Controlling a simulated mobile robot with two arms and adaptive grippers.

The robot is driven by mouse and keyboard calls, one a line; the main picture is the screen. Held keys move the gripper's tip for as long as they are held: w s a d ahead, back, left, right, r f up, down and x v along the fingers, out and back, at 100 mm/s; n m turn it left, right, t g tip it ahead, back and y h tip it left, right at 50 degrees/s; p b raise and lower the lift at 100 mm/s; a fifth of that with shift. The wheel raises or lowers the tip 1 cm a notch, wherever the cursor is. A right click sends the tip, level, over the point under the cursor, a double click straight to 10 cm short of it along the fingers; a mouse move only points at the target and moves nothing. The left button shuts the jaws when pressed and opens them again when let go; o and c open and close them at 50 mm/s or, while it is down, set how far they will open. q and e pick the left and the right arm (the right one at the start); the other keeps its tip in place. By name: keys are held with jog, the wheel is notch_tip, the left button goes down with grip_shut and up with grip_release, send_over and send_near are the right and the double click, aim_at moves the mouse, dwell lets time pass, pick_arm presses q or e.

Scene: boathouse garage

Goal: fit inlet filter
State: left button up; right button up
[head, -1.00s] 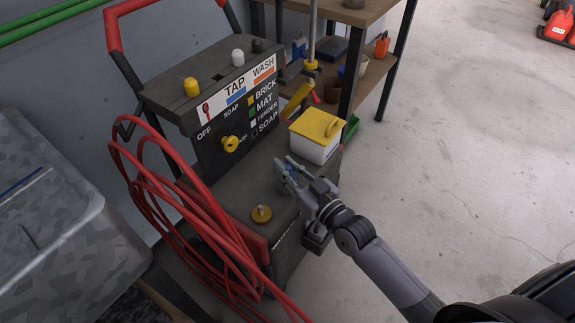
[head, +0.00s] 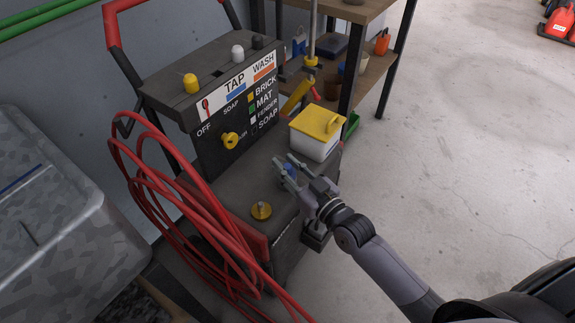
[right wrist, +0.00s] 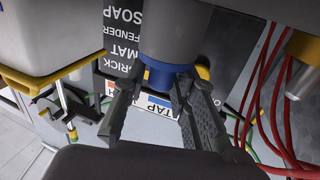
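A grey cylinder (right wrist: 176,30) with a blue end (right wrist: 165,76) shows in the right wrist view. I take it for the inlet filter or its fitting; I cannot tell which. My right gripper (right wrist: 160,92) has one finger on either side of the blue end. Whether the fingers press on it is unclear. In the head view, my right gripper (head: 284,160) is over the right side of the washer's deck (head: 228,186), with a bit of blue (head: 289,171) showing between its fingers. A yellow disc with a metal stub (head: 261,211) sits on the deck. My left gripper is not in view.
A white box with a yellow lid (head: 316,134) stands just beyond the gripper. A red hose (head: 150,190) hangs in coils at left. The control panel (head: 240,105) rises behind the deck. A shelf (head: 365,75) stands behind.

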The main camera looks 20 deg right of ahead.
jog(key=shift+o, duration=1.4)
jog(key=shift+s+d, duration=0.15)
jog(key=shift+s, duration=0.2)
jog(key=v, duration=1.1)
jog(key=shift+s, duration=0.1)
